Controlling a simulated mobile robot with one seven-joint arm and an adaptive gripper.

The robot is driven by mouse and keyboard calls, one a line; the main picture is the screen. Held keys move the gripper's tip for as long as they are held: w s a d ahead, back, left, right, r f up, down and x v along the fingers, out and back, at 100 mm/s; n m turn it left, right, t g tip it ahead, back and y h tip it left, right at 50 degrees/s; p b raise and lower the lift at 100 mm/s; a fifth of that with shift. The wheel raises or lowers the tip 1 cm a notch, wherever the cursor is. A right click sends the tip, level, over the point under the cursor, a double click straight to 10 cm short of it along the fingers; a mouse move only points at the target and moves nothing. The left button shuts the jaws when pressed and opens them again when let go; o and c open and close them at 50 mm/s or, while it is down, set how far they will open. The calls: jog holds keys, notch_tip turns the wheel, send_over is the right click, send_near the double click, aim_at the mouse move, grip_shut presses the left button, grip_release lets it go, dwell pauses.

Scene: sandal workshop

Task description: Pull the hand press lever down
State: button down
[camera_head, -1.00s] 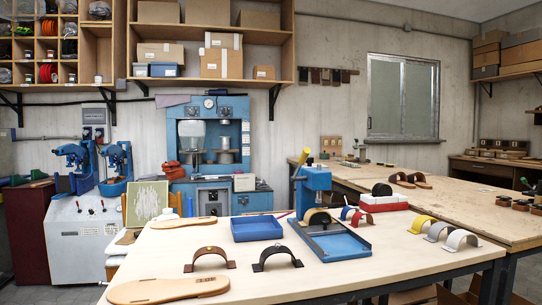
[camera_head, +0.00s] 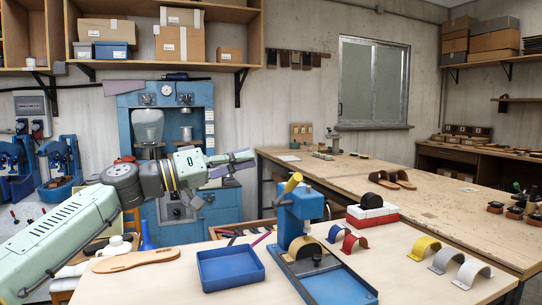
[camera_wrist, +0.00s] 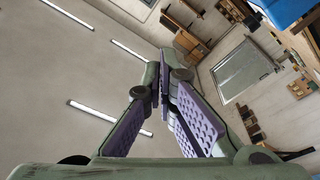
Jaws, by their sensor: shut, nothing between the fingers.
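The blue hand press (camera_head: 298,209) stands upright on the near table, with a blue base tray in front of it. Its lever (camera_head: 291,183) has a yellow handle that slants up to the right from the top left of the press. My gripper (camera_head: 243,157) is shut and empty, left of and above the lever, apart from it, pointing right. In the wrist view my gripper (camera_wrist: 163,82) shows its purple finger pads drawn together against ceiling and wall. The lever is not identifiable in the wrist view.
A blue tray (camera_head: 230,268) and a sandal sole (camera_head: 136,260) lie left of the press. Blue and red straps (camera_head: 350,241) are right of it; yellow, grey and white straps (camera_head: 446,257) lie farther right. A black roll sits on a red-and-white block (camera_head: 372,216).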

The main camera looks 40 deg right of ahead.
jog(key=d+n+p, duration=0.1)
jog(key=d+p, duration=0.2)
jog(key=d, duration=0.7)
jog(key=s+f, duration=0.1)
jog(key=s+a+f, duration=0.1)
jog(key=shift+s+a+f+p, duration=0.15)
jog(key=shift+s+f+p, duration=0.15)
jog(key=shift+p, duration=0.05)
jog(key=shift+s, duration=0.1)
